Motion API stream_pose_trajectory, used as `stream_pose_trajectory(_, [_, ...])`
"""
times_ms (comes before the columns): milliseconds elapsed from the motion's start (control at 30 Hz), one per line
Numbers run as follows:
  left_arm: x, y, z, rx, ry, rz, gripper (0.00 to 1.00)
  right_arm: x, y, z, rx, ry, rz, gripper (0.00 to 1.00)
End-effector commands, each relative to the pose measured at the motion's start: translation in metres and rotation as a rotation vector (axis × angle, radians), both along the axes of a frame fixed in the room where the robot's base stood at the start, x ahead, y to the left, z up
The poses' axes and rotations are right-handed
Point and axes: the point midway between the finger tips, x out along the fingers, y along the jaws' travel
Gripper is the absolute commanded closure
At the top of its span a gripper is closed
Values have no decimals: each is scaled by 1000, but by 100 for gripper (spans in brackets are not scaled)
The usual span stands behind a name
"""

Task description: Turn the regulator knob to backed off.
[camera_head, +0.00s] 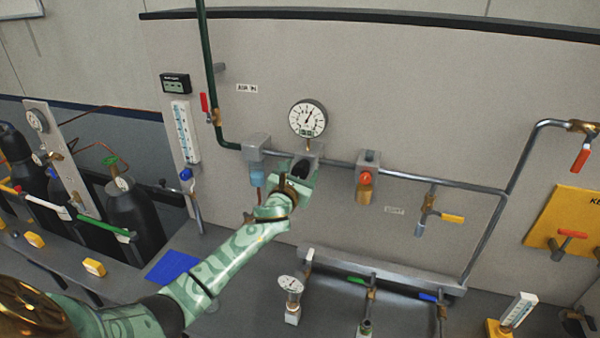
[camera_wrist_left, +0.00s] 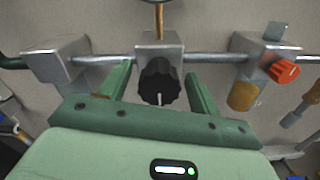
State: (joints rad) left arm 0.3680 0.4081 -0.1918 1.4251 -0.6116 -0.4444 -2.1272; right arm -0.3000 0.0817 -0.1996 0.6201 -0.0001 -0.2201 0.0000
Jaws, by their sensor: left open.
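The regulator knob (camera_wrist_left: 158,84) is black and ridged, below a grey block (camera_wrist_left: 158,46) on the pipe in the left wrist view. A pale mark on it points down. In the head view the knob (camera_head: 301,168) is mostly hidden by my left gripper (camera_head: 303,176). In the left wrist view my left gripper (camera_wrist_left: 160,78) is open, one green finger on each side of the knob. I see small gaps at the knob's sides; contact cannot be told for sure. The round pressure gauge (camera_head: 308,118) stands above. My right gripper is not in view.
On the same pipe, a filter with a blue bowl (camera_head: 257,175) is to the left, and a unit with an orange-red knob (camera_head: 364,180) is to the right. A red-handled valve (camera_head: 205,103) is on the green pipe. A lower manifold (camera_head: 385,268) runs above the bench.

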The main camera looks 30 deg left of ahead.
Motion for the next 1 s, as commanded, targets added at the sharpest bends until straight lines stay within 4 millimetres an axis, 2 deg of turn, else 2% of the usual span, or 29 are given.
stream_pose_trajectory(100, [0,0,0,0,0,0,38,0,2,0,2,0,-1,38])
stream_pose_trajectory(133, [0,0,0,0,0,0,43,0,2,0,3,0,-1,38])
stream_pose_trajectory(267, [0,0,0,0,0,0,80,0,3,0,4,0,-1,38])
stream_pose_trajectory(300, [0,0,0,0,0,0,83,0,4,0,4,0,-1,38])
stream_pose_trajectory(667, [-1,0,0,-44,-11,0,82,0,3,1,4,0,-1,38])
stream_pose_trajectory(1000, [-1,0,1,-271,-66,-1,82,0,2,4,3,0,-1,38])
